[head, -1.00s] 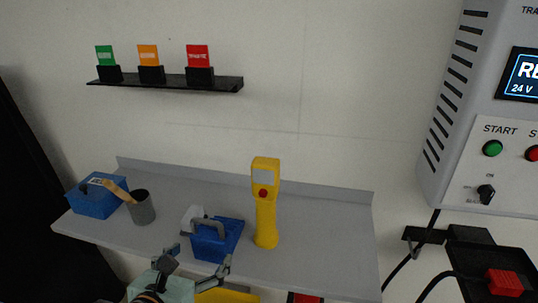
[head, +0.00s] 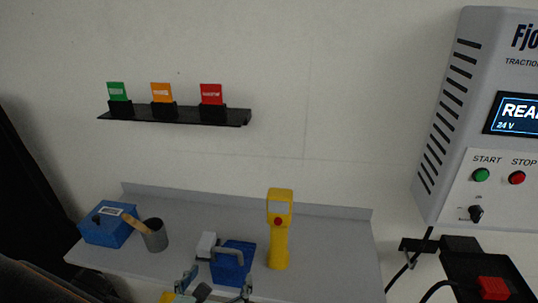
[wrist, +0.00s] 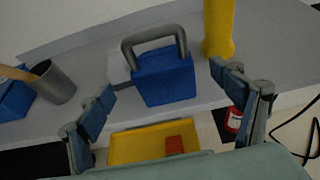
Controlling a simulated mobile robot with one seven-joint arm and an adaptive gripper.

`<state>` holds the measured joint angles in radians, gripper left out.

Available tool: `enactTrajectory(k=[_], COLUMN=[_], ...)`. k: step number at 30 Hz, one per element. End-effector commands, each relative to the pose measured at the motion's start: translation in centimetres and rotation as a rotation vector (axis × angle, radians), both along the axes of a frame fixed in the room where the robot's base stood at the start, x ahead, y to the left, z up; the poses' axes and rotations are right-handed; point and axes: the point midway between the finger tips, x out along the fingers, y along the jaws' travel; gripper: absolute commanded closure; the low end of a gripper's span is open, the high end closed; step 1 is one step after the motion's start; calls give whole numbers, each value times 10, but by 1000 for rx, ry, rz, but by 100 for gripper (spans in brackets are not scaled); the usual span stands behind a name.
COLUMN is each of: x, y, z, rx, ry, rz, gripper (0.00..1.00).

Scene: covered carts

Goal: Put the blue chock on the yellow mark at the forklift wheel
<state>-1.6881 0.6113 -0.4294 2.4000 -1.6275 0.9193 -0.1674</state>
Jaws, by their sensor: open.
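The blue chock (head: 229,270) with a grey arched handle stands on the grey shelf (head: 330,250), left of a yellow handheld device (head: 279,240). In the wrist view the chock (wrist: 165,82) and its handle lie between and beyond my fingers. My gripper (head: 217,288) is open and empty at the bottom of the head view, in front of the shelf edge. It also shows in the wrist view (wrist: 163,84), with its fingers spread to either side of the chock. No forklift wheel or yellow floor mark can be made out.
A blue box (head: 106,226) and a grey cup (head: 155,236) with a brown-handled tool stand at the shelf's left. A yellow bin (wrist: 130,147) holding a red block (wrist: 174,145) is below the shelf edge. A charger (head: 470,120) hangs at right.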

Motion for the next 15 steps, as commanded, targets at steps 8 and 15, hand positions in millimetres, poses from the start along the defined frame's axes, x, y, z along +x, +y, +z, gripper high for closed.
enactTrajectory(k=[8, 15], x=[38, 56], y=[-3, -6], z=[-17, -22], rx=[-2, -4], ry=[-1, -1], rz=[-1, -2], gripper=[15, 15])
